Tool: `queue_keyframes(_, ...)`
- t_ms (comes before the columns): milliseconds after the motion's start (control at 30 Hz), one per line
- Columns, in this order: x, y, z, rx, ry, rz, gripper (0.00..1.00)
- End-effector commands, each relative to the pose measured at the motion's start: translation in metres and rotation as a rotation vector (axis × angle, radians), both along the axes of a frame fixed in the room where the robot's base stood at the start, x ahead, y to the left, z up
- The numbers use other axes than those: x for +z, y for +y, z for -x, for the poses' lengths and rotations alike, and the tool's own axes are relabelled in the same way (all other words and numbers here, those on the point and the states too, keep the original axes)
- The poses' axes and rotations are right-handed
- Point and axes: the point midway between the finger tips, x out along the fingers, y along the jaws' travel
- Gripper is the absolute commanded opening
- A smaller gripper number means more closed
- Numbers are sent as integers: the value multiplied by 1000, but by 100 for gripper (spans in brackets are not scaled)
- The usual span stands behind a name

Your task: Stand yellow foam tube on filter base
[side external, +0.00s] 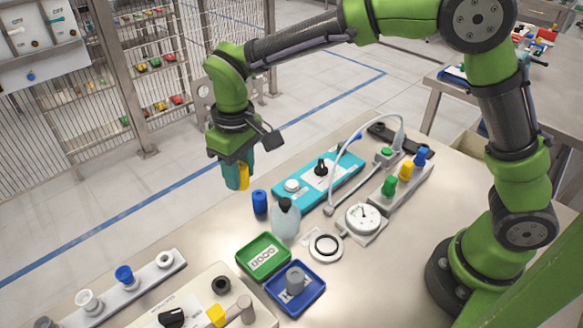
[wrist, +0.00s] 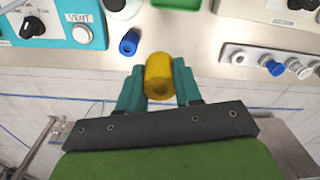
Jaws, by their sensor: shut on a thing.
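My gripper (side external: 236,178) is shut on the yellow foam tube (side external: 244,177) and holds it in the air above the table, at the table's far left side. In the wrist view, the tube (wrist: 158,72) sits between the two teal fingers (wrist: 158,88), its hollow end partly facing the camera. In the side view the fingers hide much of it. I cannot tell for sure which part is the filter base. A grey stepped cylinder (side external: 295,280) stands in a blue tray (side external: 312,294).
A blue tube (side external: 260,202) and a black-capped bottle (side external: 286,220) stand close below my gripper. Around them are a teal panel (side external: 340,180), a round gauge (side external: 363,218), a green tray (side external: 248,268) and a rail of fittings (side external: 145,284). A white hose arches behind the bottle.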

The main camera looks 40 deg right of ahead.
Motion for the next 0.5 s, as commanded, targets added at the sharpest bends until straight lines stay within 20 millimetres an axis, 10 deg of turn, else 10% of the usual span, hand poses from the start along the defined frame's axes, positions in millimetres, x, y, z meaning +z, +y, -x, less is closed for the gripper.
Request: queue_keyframes(500, -27, -79, 145, -320, 30, 9, 5)
